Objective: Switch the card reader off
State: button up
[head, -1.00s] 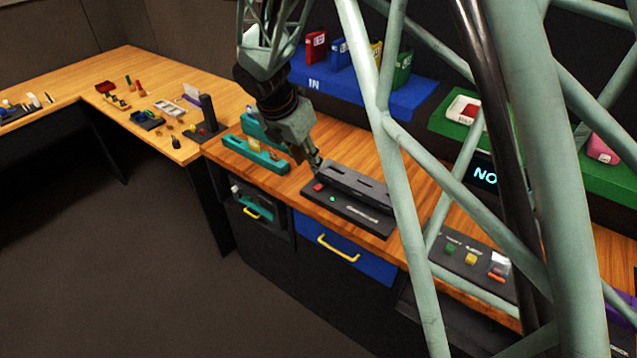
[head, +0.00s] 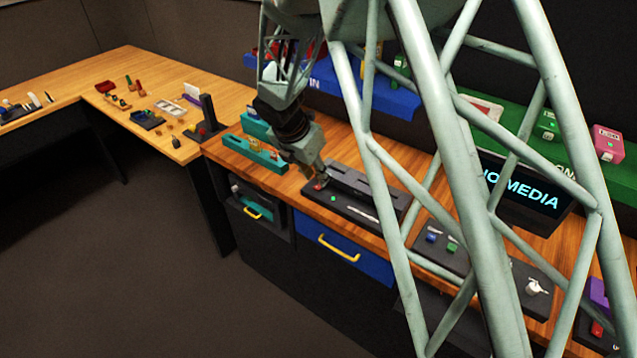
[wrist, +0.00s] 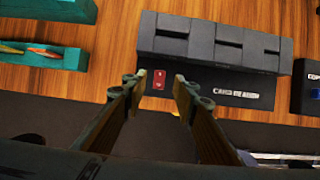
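The card reader (head: 365,190) is a dark slotted unit on a dark base on the wooden counter. It also shows in the wrist view (wrist: 215,45), with its white label below the slots. Its red switch (wrist: 159,80) shows between and just beyond my fingertips in the wrist view. A small green light (head: 333,198) shows on the base. My gripper (wrist: 160,80) is open and empty, with a finger on each side of the switch. In the head view my gripper (head: 321,178) is low over the reader's left end, partly hiding the switch. I cannot tell whether it touches.
A teal rack (head: 262,158) stands left of the reader. A dark button panel (head: 442,247) lies to the right, with a "NO MEDIA" screen (head: 530,192) behind it. A blue drawer (head: 345,253) with a yellow handle is below the counter. My arm lattice covers much of the right side.

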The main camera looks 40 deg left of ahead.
aim_at(318, 186)
jog(key=shift+x, duration=2.25)
jog(key=shift+c, duration=0.7)
jog(key=c, duration=0.7)
